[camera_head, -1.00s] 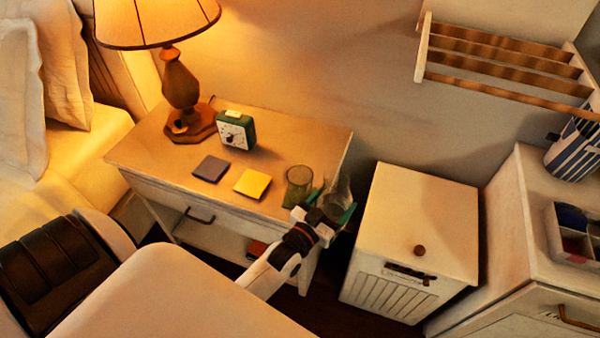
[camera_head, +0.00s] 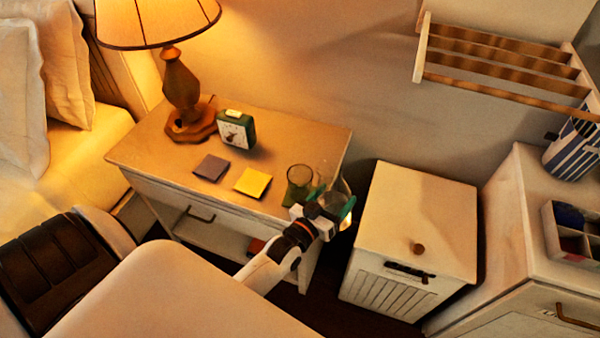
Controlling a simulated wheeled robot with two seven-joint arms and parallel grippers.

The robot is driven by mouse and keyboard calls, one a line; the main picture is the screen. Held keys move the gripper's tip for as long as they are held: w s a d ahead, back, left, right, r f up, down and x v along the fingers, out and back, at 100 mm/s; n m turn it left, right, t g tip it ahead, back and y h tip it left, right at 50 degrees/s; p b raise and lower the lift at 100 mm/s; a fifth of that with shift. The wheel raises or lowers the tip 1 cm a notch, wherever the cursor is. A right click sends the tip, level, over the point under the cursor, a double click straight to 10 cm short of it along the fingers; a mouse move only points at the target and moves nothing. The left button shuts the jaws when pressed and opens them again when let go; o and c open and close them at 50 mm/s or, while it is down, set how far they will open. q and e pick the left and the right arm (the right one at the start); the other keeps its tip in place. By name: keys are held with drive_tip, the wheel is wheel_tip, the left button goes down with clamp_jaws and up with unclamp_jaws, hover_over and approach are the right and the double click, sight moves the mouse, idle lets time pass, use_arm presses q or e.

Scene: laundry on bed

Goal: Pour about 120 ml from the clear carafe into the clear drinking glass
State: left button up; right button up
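The clear drinking glass (camera_head: 299,184) stands upright near the right front part of the nightstand top. My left gripper (camera_head: 334,199) has its teal fingertips on either side of the clear carafe (camera_head: 336,184) and is shut on it. The carafe is just right of the glass, at the nightstand's right edge, and looks tilted. It is see-through and partly hidden by the gripper, so I cannot tell its exact angle, its liquid level, or whether it touches the glass. I see no liquid stream. My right gripper is not in view.
On the nightstand (camera_head: 150,157) are a lamp (camera_head: 182,90), a green clock (camera_head: 236,130), a dark coaster (camera_head: 211,167) and a yellow coaster (camera_head: 253,182). A white hamper (camera_head: 420,215) stands to the right. A slatted rack (camera_head: 505,60) is on the wall.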

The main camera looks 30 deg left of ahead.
use_arm(q)
drive_tip(key=shift+r+n, duration=0.2)
drive_tip(key=shift+n, duration=0.4)
drive_tip(key=shift+w+a+n+b, duration=0.15)
drive_tip(key=shift+n+b, duration=0.2)
drive_tip(key=shift+n, duration=0.55)
drive_tip(key=shift+a+f+n+b, duration=0.25)
drive_tip(key=shift+n+b, duration=0.25)
drive_tip(key=shift+n, duration=0.3)
drive_tip(key=n+b, duration=0.1)
drive_tip(key=d+f+n+g+b, duration=0.1)
drive_tip(key=n, duration=0.1)
drive_tip(key=shift+h, duration=0.4)
drive_tip(key=shift+d+r+n, duration=0.15)
drive_tip(key=shift+r+n, duration=0.25)
drive_tip(key=shift+n, duration=0.4)
drive_tip(key=shift+r, duration=0.45)
drive_tip(key=shift+s+d+r+n+p, duration=0.1)
drive_tip(key=shift+r+n+p, duration=0.05)
drive_tip(key=shift+r+n, duration=0.15)
drive_tip(key=shift+s+d+r+n+p, duration=0.1)
drive_tip(key=shift+r+n+p, duration=0.05)
drive_tip(key=shift+n, duration=0.25)
drive_tip(key=shift+a+r+n+p, duration=0.25)
drive_tip(key=shift+r+n+p, duration=0.05)
drive_tip(key=shift+p, duration=0.05)
